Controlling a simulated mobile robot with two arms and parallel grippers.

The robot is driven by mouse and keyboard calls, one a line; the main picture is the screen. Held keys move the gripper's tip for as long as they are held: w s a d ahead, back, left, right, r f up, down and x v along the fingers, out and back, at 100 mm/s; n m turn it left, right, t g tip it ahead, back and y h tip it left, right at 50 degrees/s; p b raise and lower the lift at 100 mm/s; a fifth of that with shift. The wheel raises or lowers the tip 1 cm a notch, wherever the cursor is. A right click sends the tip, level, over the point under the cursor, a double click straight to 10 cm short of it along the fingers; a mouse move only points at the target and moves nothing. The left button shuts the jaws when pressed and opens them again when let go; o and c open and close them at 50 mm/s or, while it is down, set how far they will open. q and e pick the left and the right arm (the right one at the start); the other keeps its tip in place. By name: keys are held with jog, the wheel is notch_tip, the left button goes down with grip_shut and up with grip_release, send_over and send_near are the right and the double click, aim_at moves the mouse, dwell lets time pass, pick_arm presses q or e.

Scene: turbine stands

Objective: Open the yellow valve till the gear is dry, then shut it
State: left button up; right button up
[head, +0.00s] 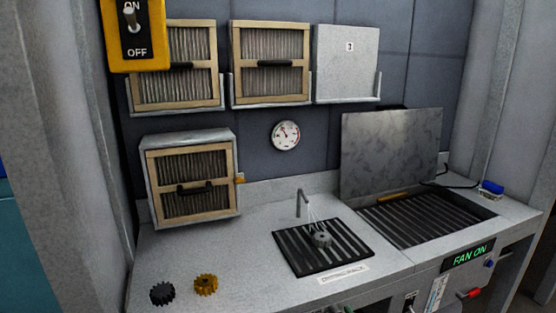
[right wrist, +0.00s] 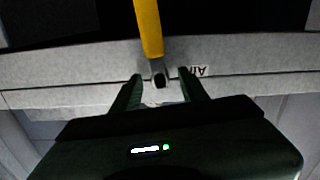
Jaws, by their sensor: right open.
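In the right wrist view the yellow valve handle (right wrist: 148,28) comes down from the top, and its grey base end lies between my right gripper's fingertips (right wrist: 160,74). The fingers are apart, and I cannot tell whether either touches the valve. A grey gear (head: 320,238) sits on the dark slatted rack (head: 300,255) in the head view, below a thin bent nozzle (head: 301,203). Fine pale lines run from the nozzle to the gear. Whether the gear is wet is too small to tell. My left gripper is not in view.
A black gear (head: 162,293) and a golden gear (head: 205,285) lie on the counter at the left. A round gauge (head: 286,135) is on the wall. A larger grille (head: 425,218) with a raised panel (head: 388,155) is at the right. A sign (head: 468,256) reads FAN ON.

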jog(key=shift+w+a, duration=0.1)
jog(key=shift+w, duration=0.15)
dwell(0.5)
grip_shut()
dwell(1.2)
grip_release()
